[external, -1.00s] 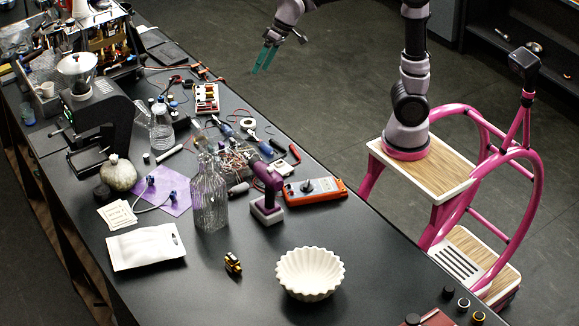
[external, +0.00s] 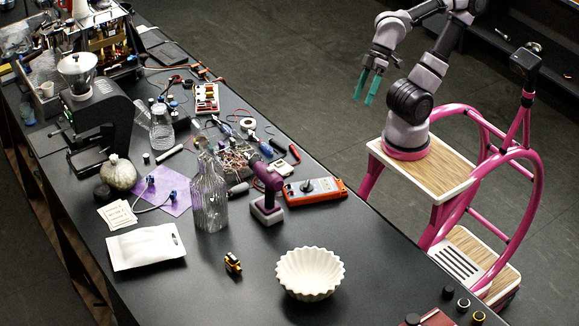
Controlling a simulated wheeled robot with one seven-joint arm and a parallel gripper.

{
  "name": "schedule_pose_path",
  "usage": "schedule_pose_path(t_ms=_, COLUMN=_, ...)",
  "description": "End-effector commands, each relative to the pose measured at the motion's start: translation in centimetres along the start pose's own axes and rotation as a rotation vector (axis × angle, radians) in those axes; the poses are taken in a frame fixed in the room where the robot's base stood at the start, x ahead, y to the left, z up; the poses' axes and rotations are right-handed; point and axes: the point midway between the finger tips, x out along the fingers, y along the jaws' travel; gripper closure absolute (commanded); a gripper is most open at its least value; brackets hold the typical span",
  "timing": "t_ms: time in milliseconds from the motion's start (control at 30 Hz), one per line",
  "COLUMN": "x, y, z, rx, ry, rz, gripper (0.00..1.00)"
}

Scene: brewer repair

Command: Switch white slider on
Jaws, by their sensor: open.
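My gripper (external: 364,98) hangs at the upper middle of the external view. Its two teal fingers point down, open and empty. It is over the dark floor in the picture, apart from the black table and close to my base. I cannot make out a white slider for certain. An orange and grey meter with a dial (external: 314,190) lies near the table's right edge, below and left of my gripper. A red and white box (external: 206,98) with small parts lies farther back. Any small switch on these is too small to tell.
The black table (external: 215,290) holds a purple drill (external: 268,195), a glass bottle (external: 209,200), a white fluted bowl (external: 309,273), a white pouch (external: 146,247) and tangled wires (external: 236,158). Coffee machines (external: 105,45) stand at the back left. The floor between table and base is clear.

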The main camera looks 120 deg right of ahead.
Motion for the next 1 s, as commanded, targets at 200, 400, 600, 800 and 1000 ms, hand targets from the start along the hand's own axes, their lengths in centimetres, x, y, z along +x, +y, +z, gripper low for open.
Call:
schedule_pose_path(t_ms=200, x=0.0, y=0.0, z=-0.1, rx=0.001, ry=0.0, rz=0.0, gripper=0.96)
schedule_pose_path(t_ms=400, x=0.2, y=0.2, z=-0.7, rx=0.006, ry=0.003, rz=0.007, gripper=1.0)
schedule_pose_path(t_ms=600, x=1.9, y=2.2, z=-5.1, rx=0.044, ry=0.015, rz=0.062, gripper=1.0)
schedule_pose_path(t_ms=800, x=5.1, y=7.2, z=-12.0, rx=0.095, ry=0.043, rz=0.166, gripper=1.0)
schedule_pose_path(t_ms=1000, x=8.5, y=14.2, z=-17.8, rx=0.134, ry=0.064, rz=0.287, gripper=1.0)
